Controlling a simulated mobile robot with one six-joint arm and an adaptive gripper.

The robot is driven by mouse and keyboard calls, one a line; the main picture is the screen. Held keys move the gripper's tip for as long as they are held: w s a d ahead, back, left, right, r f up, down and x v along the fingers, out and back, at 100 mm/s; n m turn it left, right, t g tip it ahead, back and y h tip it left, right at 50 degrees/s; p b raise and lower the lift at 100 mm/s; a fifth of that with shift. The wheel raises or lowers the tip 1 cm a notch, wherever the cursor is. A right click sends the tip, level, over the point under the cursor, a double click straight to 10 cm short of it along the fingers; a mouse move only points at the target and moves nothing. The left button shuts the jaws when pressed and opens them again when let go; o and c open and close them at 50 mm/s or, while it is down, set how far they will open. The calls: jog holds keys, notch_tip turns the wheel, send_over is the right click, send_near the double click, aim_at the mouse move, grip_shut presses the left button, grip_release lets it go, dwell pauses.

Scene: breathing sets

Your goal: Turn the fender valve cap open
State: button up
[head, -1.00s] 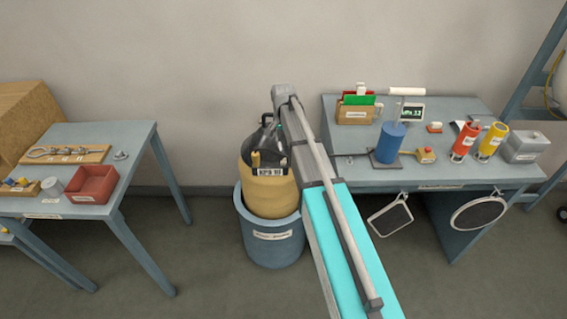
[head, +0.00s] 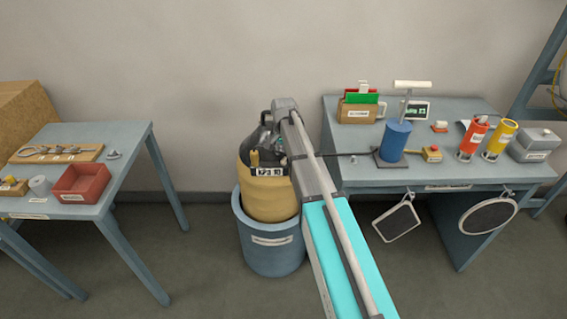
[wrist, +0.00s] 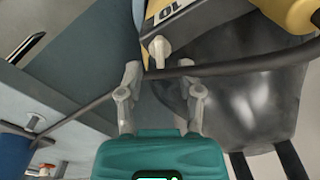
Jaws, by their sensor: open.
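A yellow breathing set (head: 268,195) with a dark top stands upright in a blue-grey bin (head: 272,247). In the wrist view, its yellow part (wrist: 292,12) and dark rounded body (wrist: 245,90) fill the right side. A small pale knob (wrist: 159,47), possibly the valve cap, shows just beyond my gripper (wrist: 160,78). My gripper is open, one finger to each side and below the knob in the picture, with nothing visibly held. A dark hose crosses near the fingertips. I cannot tell whether the fingers touch it. In the head view, my arm hides most of the gripper.
A right bench (head: 350,178) holds a blue cylinder (head: 397,141), red and yellow bottles, and a grey box. A left table (head: 120,150) holds a red tray (head: 83,183) and a tool board. A dark hose or rod runs from the set's side towards the bench. Floor shows between the tables.

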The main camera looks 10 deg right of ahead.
aim_at(284, 161)
jog(key=shift+f+b, duration=1.2)
jog(key=shift+f, duration=0.3)
grip_shut()
